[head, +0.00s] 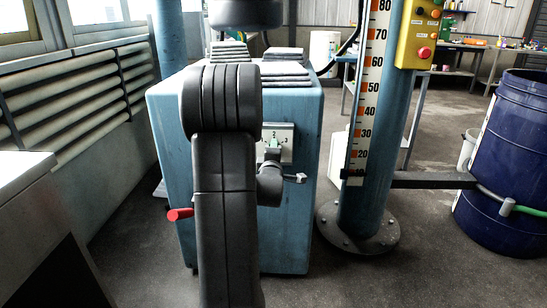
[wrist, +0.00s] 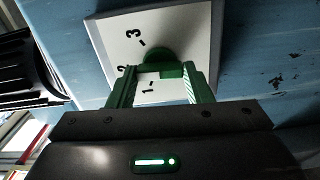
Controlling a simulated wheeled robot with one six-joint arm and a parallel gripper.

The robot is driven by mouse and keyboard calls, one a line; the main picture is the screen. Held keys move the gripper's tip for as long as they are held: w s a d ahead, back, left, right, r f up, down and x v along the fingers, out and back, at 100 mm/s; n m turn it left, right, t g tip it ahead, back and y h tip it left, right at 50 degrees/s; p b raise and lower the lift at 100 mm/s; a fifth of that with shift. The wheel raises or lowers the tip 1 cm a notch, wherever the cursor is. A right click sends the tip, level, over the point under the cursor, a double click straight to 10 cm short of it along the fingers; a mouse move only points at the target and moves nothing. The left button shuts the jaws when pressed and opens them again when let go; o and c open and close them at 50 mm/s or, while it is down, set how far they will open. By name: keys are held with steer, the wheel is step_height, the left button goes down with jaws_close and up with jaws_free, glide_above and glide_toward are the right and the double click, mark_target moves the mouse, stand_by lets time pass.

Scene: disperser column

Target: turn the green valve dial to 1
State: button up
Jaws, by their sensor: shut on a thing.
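The green valve dial (wrist: 165,58) sits on a white plate (wrist: 190,25) marked 1, 2 and 3 on the blue cabinet front. In the wrist view, the two green fingers of my gripper (wrist: 161,76) stand on either side of the dial and are shut on it. The 3 shows above left of the dial, the 2 is partly covered by a finger, and the 1 shows between the fingers. Which number the dial points to I cannot tell. In the head view, the plate (head: 285,134) shows beside my arm, which hides part of it.
The blue cabinet (head: 305,215) has a red handle (head: 180,214) low on its left. A blue column (head: 372,170) with a scale stands to the right. A blue drum (head: 515,160) stands further right. A grey-topped unit (head: 20,180) is at the left.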

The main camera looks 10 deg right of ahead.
steer(key=n, duration=1.2)
steer(key=shift+n+b, duration=0.4)
stand_by(0.3)
steer(key=o, duration=1)
steer(key=shift+s, duration=0.1)
steer(key=p+v, duration=0.2)
steer(key=v, duration=1.1)
steer(key=shift+s+a, duration=0.15)
steer(key=shift+s, duration=0.15)
